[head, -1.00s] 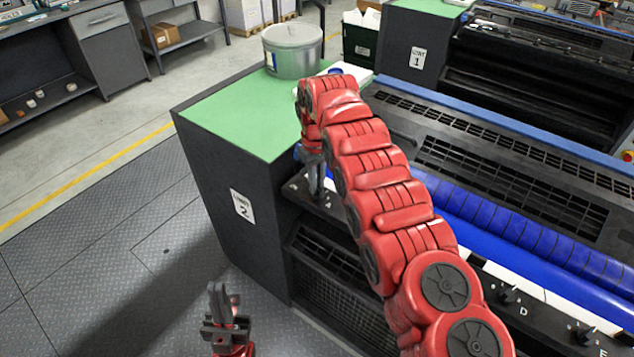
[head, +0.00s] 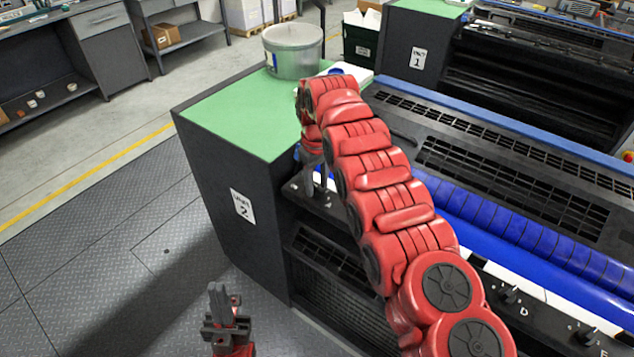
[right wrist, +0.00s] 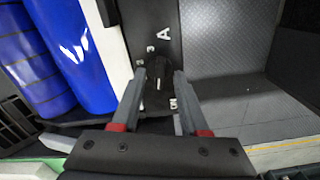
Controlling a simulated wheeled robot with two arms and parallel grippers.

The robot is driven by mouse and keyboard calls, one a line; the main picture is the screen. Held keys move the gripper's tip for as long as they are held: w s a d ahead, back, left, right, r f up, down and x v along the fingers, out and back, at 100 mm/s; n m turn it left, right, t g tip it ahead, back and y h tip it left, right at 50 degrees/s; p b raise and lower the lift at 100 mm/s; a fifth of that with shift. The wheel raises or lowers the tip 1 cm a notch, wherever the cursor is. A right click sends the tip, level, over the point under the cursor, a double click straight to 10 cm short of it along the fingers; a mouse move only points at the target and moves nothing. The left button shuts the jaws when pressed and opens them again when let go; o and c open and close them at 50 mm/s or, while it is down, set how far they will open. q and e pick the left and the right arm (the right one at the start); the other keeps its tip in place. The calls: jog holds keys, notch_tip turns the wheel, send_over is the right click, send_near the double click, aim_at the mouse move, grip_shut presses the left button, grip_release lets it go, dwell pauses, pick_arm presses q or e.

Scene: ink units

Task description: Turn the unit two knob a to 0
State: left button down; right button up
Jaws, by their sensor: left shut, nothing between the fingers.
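Unit two's dark front panel carries knob a, a small black knob (right wrist: 157,76) below the white letter A in the right wrist view. My right gripper (right wrist: 160,80) is open, with one finger on each side of the knob; a gap shows, at least on the right finger's side. The knob's pointer and scale marks are too small to read surely. In the head view my right gripper (head: 309,180) is at the panel's left end and hides the knob. My left gripper (head: 219,292) is shut and empty above the floor, in front of the unit two cabinet (head: 238,215).
Other knobs, including knob D (head: 510,295), line the panel to the right. A blue roller (head: 540,265) runs behind it. A metal pot (head: 292,50) stands on the green top (head: 240,120). The floor left of the cabinet is clear.

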aim_at(317, 186)
jog(key=shift+r, duration=0.1)
jog(key=shift+r, duration=0.25)
notch_tip(317, 186, up, 17)
jog(key=p, duration=1.5)
jog(key=shift+f, duration=0.15)
